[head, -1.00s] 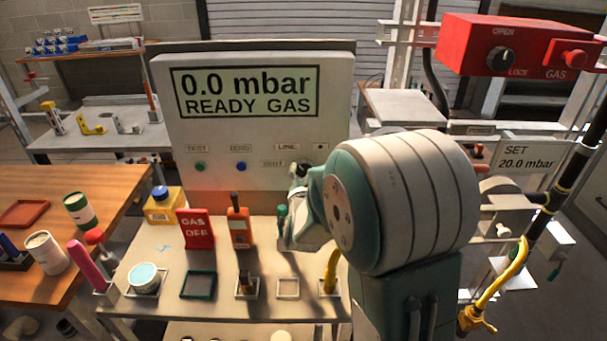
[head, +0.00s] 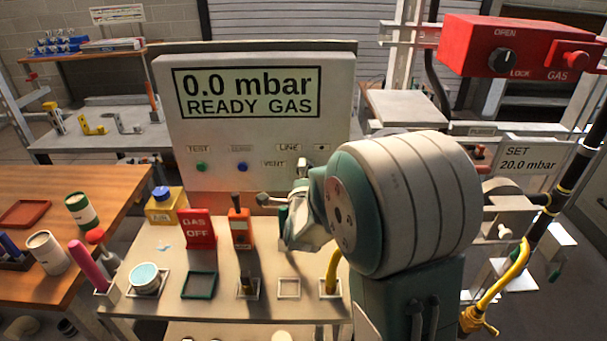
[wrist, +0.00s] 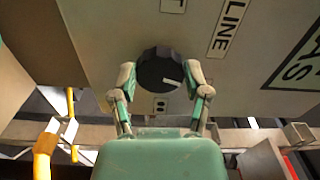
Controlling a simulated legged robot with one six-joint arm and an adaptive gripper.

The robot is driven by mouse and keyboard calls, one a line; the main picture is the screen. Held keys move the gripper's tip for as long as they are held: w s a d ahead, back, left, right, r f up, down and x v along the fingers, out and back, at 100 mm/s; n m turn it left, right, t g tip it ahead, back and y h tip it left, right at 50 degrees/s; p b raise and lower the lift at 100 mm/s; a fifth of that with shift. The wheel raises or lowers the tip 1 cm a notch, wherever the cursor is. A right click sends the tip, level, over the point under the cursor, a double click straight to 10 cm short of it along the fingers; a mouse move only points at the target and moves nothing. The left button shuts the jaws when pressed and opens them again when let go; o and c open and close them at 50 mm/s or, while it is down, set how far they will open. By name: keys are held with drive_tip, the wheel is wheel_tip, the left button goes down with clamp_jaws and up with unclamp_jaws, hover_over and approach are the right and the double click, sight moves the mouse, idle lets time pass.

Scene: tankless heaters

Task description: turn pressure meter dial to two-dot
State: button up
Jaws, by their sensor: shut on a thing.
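The pressure meter (head: 335,95) is a grey panel in the head view, its screen reading 0.0 mbar, READY GAS. Its round black dial (wrist: 158,70) shows in the wrist view between the two fingers of my gripper (wrist: 160,80), which is shut on it. The dial's white pointer line points right and slightly down in that view. The two-dot label (wrist: 160,104) is just below the dial, and the LINE label (wrist: 229,28) is at upper right. In the head view, my gripper (head: 287,183) is at the panel's lower right; the wrist hides much of the dial.
A red gas box (head: 520,48) is at upper right. Yellow piping (head: 497,285) runs at right.

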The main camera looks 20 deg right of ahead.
drive_tip(key=shift+m, duration=4.8)
drive_tip(key=shift+s+f, duration=0.1)
drive_tip(key=shift+f, duration=0.05)
drive_tip(key=o, duration=1.1)
drive_tip(key=shift+o, duration=0.2)
drive_tip(key=v, duration=0.7)
drive_tip(key=shift+s+a, duration=0.1)
